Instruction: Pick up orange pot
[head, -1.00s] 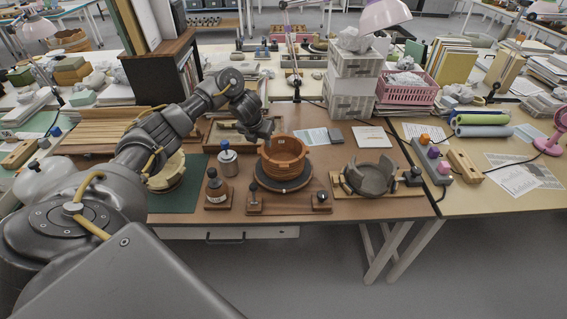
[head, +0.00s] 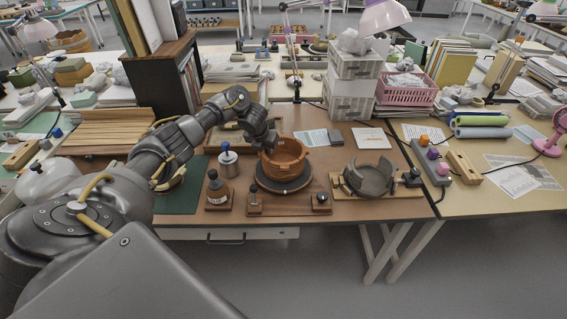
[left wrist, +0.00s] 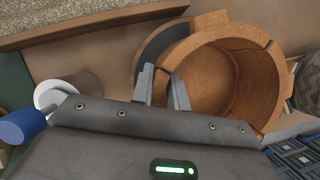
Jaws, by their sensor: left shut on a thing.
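The orange pot (head: 288,158) is over a dark round turntable (head: 284,186) in the middle of the brown table. It looks slightly tilted, and I cannot tell whether its base still touches the turntable. In the left wrist view the pot (left wrist: 245,80) is open-topped, with seams and uneven pieces along its rim. My left gripper (head: 267,147) comes from the left and is shut on the pot's left wall. In the left wrist view the gripper's two fingers (left wrist: 163,88) stand either side of the wall. My right gripper is not in view.
A grey broken bowl (head: 370,180) sits in a stand to the right. A metal canister (head: 229,164) and a dark bottle (head: 216,192) stand left of the turntable. Wooden blocks with knobs are in front. White boxes (head: 353,90) rise behind.

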